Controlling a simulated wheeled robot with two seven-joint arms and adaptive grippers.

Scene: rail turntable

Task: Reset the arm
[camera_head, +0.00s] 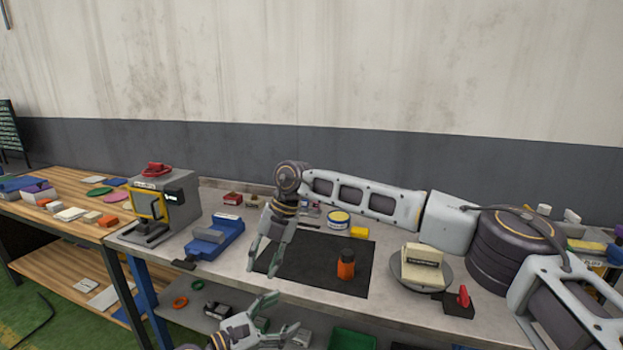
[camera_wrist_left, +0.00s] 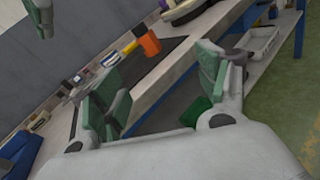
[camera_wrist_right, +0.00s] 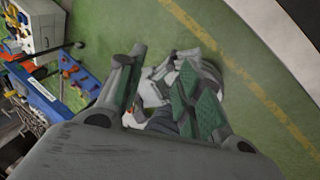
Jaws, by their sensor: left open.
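My right arm reaches in from the right across the bench in the head view. Its gripper (camera_head: 262,272) points down over the left end of the black mat (camera_head: 310,268), open and empty, its fingers a little apart. In the right wrist view the fingers (camera_wrist_right: 160,85) stand apart, with pale parts of my left arm below them. My left gripper (camera_head: 285,312) is lower, in front of the bench's front edge, open and empty. In the left wrist view its fingers (camera_wrist_left: 165,85) are wide apart. A right gripper fingertip shows at that view's top left.
An orange bottle (camera_head: 346,270) stands on the mat. A round turntable (camera_head: 430,277) carrying a cream block (camera_head: 422,262) and a red switch (camera_head: 463,296) are to its right. A blue fixture (camera_head: 214,240) and a grey machine (camera_head: 172,206) stand left. A green bin (camera_head: 352,340) is below.

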